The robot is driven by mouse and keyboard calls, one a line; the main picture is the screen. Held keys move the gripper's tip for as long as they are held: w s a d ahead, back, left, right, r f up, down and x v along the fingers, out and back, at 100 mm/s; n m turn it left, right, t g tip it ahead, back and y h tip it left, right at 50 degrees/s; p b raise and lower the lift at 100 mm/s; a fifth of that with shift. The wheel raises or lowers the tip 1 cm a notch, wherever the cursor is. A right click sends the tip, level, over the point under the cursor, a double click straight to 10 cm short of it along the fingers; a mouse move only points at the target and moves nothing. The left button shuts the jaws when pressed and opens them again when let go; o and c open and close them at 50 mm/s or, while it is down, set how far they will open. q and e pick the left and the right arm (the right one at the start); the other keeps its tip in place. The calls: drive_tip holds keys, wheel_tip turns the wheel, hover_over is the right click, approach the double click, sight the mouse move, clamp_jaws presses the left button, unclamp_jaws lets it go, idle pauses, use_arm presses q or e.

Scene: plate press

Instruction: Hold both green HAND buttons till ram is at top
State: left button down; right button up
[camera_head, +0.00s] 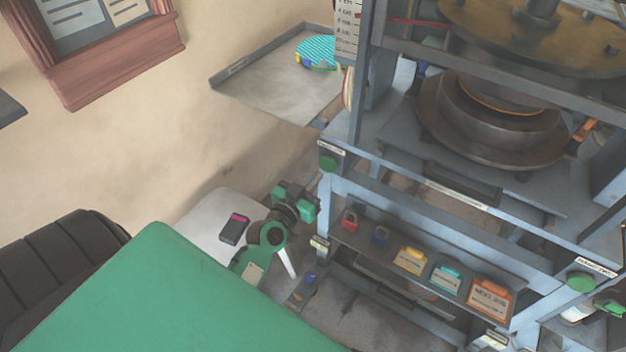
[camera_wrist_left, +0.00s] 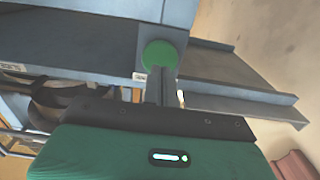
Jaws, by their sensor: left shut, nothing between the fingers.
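The left green HAND button (camera_head: 328,163) sits on the left front corner of the press. It also shows in the left wrist view (camera_wrist_left: 160,54). My left gripper (camera_head: 317,183) is shut and empty, just below this button. In the left wrist view its closed fingertips (camera_wrist_left: 160,72) overlap the button's lower edge; I cannot tell whether they touch. The right green HAND button (camera_head: 581,281) is on the press's right front corner. A green part of my right gripper (camera_head: 611,303) shows just right of it, its fingers unclear. A brass-coloured round plate (camera_head: 480,22) hangs above a dark round die (camera_head: 485,150).
A shelf under the press front holds red and blue padlocks and several coloured tags (camera_head: 411,260). A grey tray (camera_head: 265,90) with a teal striped disc (camera_head: 318,50) juts out left of the press. A white surface (camera_head: 205,228) with a dark device stands left of my left arm.

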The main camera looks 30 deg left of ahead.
sight(327, 164)
use_arm(q)
drive_tip(key=shift+w, duration=1.5)
drive_tip(key=shift+s+p, duration=0.2)
drive_tip(key=shift+p, duration=0.25)
